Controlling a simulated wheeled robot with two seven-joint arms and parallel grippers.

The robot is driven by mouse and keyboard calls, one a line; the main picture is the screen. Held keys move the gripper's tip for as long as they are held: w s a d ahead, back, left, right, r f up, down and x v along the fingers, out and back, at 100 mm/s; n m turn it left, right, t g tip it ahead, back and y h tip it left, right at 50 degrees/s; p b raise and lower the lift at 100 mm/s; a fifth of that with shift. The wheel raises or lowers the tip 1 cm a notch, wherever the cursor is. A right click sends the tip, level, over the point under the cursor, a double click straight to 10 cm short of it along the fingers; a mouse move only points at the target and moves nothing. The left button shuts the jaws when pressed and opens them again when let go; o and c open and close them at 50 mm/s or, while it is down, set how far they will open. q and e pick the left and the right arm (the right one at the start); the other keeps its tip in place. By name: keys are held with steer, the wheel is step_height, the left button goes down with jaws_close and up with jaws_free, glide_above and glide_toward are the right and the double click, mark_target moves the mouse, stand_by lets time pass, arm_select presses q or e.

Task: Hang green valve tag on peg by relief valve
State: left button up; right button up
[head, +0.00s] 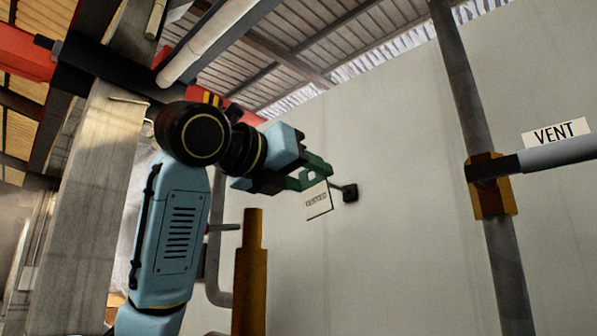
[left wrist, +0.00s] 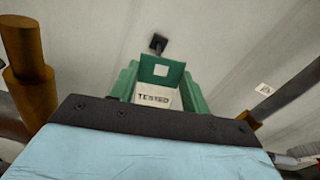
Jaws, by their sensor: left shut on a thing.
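My left gripper (head: 312,177) is shut on the green valve tag, held in front of the grey wall. The white face of the tag (head: 318,201) hangs below the fingers in the head view. The dark peg (head: 350,192) sticks out from a square base just right of the tag. In the left wrist view the peg (left wrist: 158,43) appears above the hole, apart from it. My right gripper is out of view.
A brass-coloured stepped cylinder (head: 250,275), perhaps the relief valve, stands below and left of the peg. A vertical grey pipe (head: 466,90) with a brass fitting and a VENT label (head: 556,134) is at the right. The wall between is clear.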

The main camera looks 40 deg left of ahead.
mark_target(332, 187)
arm_select(q)
steer(key=shift+w+d+f, duration=0.1)
steer(key=shift+w, duration=0.8)
steer(key=shift+w+d+f, duration=0.1)
steer(key=shift+w, duration=1.6)
steer(key=shift+w+f, duration=0.1)
steer(key=shift+w, duration=1.05)
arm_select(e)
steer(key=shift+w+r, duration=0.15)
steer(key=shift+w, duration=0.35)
arm_select(q)
steer(key=shift+d, duration=0.1)
steer(key=o, duration=1.1)
steer(key=shift+c, duration=0.2)
steer(key=s+a+b, duration=0.1)
steer(key=s+b, duration=0.2)
steer(key=s, duration=1)
steer(key=shift+s+b, duration=0.2)
steer(key=shift+b, duration=0.15)
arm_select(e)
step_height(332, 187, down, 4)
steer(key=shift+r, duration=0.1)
